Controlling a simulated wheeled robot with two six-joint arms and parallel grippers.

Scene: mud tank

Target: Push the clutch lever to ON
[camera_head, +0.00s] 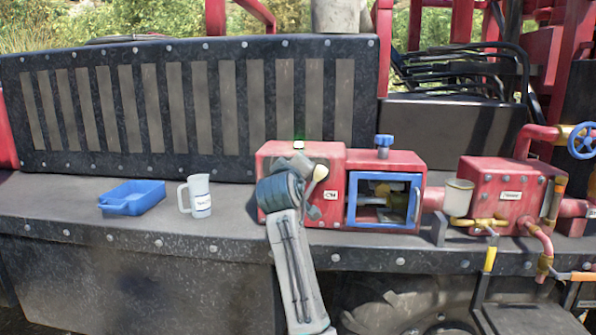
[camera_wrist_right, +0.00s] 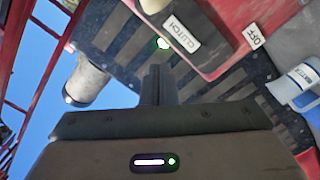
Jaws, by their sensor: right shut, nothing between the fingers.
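The red clutch box (camera_head: 300,150) sits on the dark deck in the head view. My right arm reaches up in front of it and hides much of its front face. A lever with a round cream knob (camera_head: 320,172) shows just right of my right gripper (camera_head: 297,162), leaning toward the ON label (camera_head: 330,195). In the right wrist view, the CLUTCH label (camera_wrist_right: 181,35) and OFF label (camera_wrist_right: 254,36) show, and a cream knob (camera_wrist_right: 152,5) is cut by the top edge. My right gripper (camera_wrist_right: 160,76) is shut and empty. Whether it touches the lever is unclear. My left gripper is out of view.
A blue tray (camera_head: 133,198) and a white mug (camera_head: 198,196) stand left of the box. A blue-framed window box (camera_head: 384,226) adjoins it at right, then a cream cup (camera_head: 457,198) and red piping. A slatted dark panel (camera_head: 190,106) rises behind.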

